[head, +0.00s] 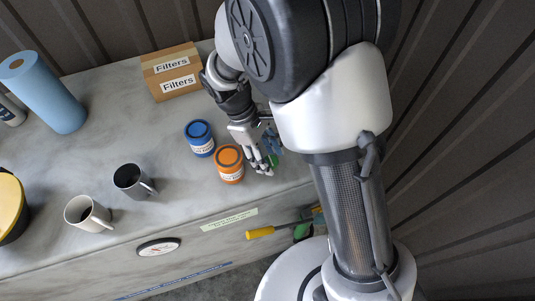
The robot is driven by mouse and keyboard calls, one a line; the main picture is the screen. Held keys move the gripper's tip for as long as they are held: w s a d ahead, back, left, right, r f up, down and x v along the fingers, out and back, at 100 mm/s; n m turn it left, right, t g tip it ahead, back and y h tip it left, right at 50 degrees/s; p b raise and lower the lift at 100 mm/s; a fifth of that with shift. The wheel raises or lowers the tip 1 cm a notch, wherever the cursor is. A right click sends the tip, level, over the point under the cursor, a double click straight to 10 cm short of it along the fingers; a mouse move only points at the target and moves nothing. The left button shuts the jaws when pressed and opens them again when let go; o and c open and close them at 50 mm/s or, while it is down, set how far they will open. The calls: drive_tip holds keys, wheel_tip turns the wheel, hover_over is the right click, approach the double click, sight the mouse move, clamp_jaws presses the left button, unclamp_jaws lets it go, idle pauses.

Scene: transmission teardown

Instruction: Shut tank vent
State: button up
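My gripper (265,160) points down over the right end of the grey bench, just right of an orange-lidded tin (229,164). Small blue and green parts show beside its fingers. I cannot tell whether the fingers are open, shut or on anything. Nothing in view is readable as the tank vent. A yellow handle (261,233) sticks out to the left at the bench's front face, with a green part (302,231) on its right. My gripper is above and behind this handle, apart from it. My arm hides some of the area to the right.
A blue-lidded tin (199,138) stands close behind the orange one. A Filters box (172,72), two mugs (133,181) and a blue roll (42,91) stand on the bench (90,150).

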drive_tip(key=c, duration=0.8)
drive_tip(key=shift+m, duration=0.3)
drive_tip(key=m+g+y+p, duration=0.1)
drive_tip(key=m, duration=0.2)
drive_tip(key=shift+w+d, duration=0.15)
drive_tip(key=m+g+y, duration=0.1)
drive_tip(key=m, duration=0.4)
drive_tip(key=shift+w+d, duration=0.1)
drive_tip(key=shift+d, duration=0.05)
drive_tip(key=m+y, duration=0.1)
drive_tip(key=m, duration=0.1)
drive_tip(key=m+y, duration=0.1)
drive_tip(key=m, duration=0.1)
drive_tip(key=shift+d+m+p, duration=0.2)
drive_tip(key=shift+m+p, duration=0.1)
drive_tip(key=shift+p, duration=0.05)
drive_tip(key=m+y, duration=0.2)
drive_tip(key=m, duration=0.2)
drive_tip(key=shift+d+m, duration=0.15)
drive_tip(key=shift+m, duration=0.15)
